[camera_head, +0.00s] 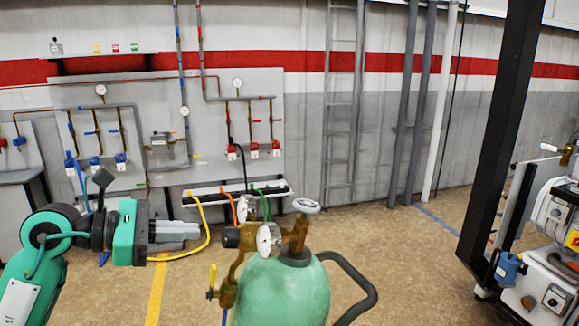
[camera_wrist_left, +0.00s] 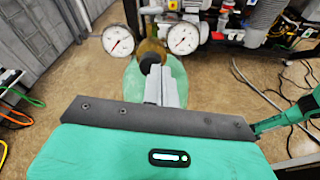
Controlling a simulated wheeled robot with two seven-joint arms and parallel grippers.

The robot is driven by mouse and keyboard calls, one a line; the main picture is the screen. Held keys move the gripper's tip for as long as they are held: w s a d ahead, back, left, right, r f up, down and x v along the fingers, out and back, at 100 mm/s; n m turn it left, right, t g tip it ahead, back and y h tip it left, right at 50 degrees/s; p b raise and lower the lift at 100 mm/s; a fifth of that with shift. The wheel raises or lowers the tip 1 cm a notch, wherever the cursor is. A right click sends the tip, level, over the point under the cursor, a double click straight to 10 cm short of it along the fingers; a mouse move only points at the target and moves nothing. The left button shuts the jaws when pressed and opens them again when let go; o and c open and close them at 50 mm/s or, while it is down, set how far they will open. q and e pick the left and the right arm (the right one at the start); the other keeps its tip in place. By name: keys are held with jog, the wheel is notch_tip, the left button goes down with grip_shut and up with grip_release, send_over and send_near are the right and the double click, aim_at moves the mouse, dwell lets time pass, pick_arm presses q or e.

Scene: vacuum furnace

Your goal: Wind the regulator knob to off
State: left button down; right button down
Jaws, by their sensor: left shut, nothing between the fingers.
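The green gas cylinder (camera_head: 284,292) stands at the bottom middle of the head view, with a brass regulator (camera_head: 232,276) at its neck. The black regulator knob (camera_head: 230,237) sticks out to the left, beside two round white gauges (camera_head: 268,239). In the left wrist view the knob (camera_wrist_left: 150,60) lies just beyond the fingertips, between the gauges. My left gripper (camera_head: 197,231) is shut and empty. It points right at the knob, with a small gap showing in the head view. My right gripper is out of view.
A grey handwheel (camera_head: 306,206) tops the cylinder valve. A black hose or handle (camera_head: 357,285) curves at the cylinder's right. Gas panels (camera_head: 160,120) hang on the back wall. A dark post (camera_head: 503,140) and a machine (camera_head: 545,250) stand at right. Floor is open between them.

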aim_at(230, 237)
pick_arm(q)
jog(key=w+d+f+m, duration=0.1)
jog(key=d+f+m, duration=0.1)
jog(key=d, duration=0.3)
jog(key=shift+w+d+m, duration=0.2)
jog(key=shift+d+m, duration=0.2)
jog(key=shift+m, duration=0.3)
